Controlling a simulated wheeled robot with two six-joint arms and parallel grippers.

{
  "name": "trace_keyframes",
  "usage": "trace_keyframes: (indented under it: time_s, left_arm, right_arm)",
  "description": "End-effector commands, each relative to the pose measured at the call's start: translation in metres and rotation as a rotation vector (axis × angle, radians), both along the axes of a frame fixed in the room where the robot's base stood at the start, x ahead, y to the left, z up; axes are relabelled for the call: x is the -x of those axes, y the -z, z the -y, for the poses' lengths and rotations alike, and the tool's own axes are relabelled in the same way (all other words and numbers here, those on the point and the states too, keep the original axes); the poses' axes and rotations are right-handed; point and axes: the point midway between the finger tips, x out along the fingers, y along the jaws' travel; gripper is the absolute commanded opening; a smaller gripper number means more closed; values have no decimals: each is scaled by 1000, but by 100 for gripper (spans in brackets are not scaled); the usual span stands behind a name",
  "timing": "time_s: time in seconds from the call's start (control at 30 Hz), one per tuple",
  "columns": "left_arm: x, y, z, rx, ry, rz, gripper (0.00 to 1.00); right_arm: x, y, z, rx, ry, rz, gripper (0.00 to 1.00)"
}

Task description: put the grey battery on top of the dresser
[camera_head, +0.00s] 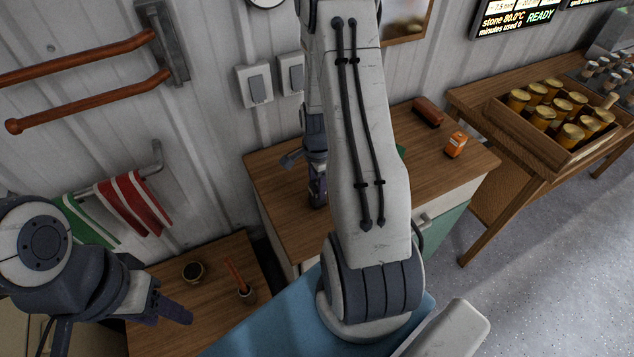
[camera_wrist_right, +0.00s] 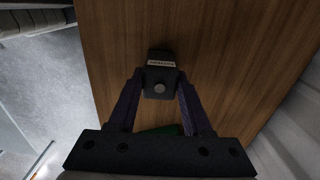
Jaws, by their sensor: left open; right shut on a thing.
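The grey battery (camera_wrist_right: 160,68) shows in the right wrist view as a dark block with a pale label and a round knob. My right gripper (camera_wrist_right: 158,92) is shut on it, one finger on each side. Below it is the wooden top of the dresser (camera_head: 279,200); I cannot tell whether the battery touches it. In the head view my right gripper (camera_head: 318,190) is over the left part of the dresser top, and the battery is not clearly visible there. My left gripper (camera_head: 172,310) is open and empty, over the lower wooden table at the left.
An orange box (camera_head: 456,145) and a brown case (camera_head: 428,112) stand on the dresser's right part. A green thing (camera_head: 402,152) is partly hidden by my right arm. A crate of jars (camera_head: 497,118) is on the right table. A small pot (camera_head: 247,294) stands on the left table.

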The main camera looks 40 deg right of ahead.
Motion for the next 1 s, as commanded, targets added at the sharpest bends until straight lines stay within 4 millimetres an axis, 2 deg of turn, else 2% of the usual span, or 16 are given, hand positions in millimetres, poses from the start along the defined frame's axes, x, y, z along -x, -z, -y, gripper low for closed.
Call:
trace_keyframes:
  time_s: [0.33,0.37,0.4,0.43,0.77,0.87,1.0]
  left_arm:
    - [0,4,0,0,0,0,50]
    - [0,3,0,0,0,0,50]
    - [0,3,0,0,0,0,50]
    - [0,2,0,0,0,0,50]
    - [0,1,0,0,0,0,50]
    - [0,1,0,0,0,0,50]
    - [0,6,0,0,0,0,50]
  right_arm:
    - [0,4,0,0,0,1,0]
    - [0,4,0,0,0,1,53]
    - [0,3,0,0,0,1,68]
    - [0,3,0,0,0,1,79]
    - [0,2,0,0,-1,1,79]
    - [-1,-4,1,2,-1,4,79]
    - [-1,-24,1,4,0,6,79]
